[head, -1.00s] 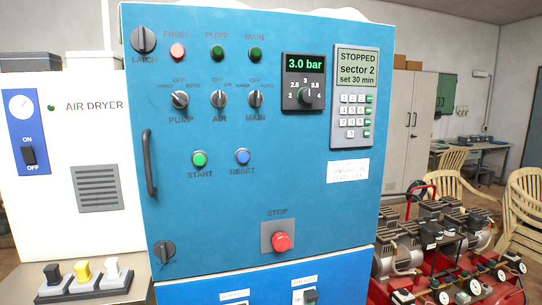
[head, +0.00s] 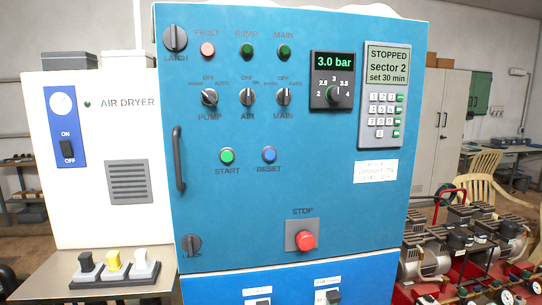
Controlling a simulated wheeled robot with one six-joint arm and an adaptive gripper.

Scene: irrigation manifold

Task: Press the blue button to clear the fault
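The blue RESET button (head: 269,154) is on the front of the blue control cabinet (head: 300,200), right of the green START button (head: 227,156). Above them, the pale red FAULT lamp (head: 207,49) sits at the top left, beside two dark green lamps for PUMP (head: 246,50) and MAIN (head: 284,51). The keypad display (head: 388,62) reads STOPPED, sector 2, set 30 min. The pressure display (head: 333,62) reads 3.0 bar. My gripper is not in view.
A red STOP button (head: 306,241) is low on the door. A door handle (head: 179,159) and three selector knobs, including the PUMP knob (head: 209,97), stick out. A white air dryer (head: 100,200) stands left. Red compressors (head: 425,262) crowd the lower right.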

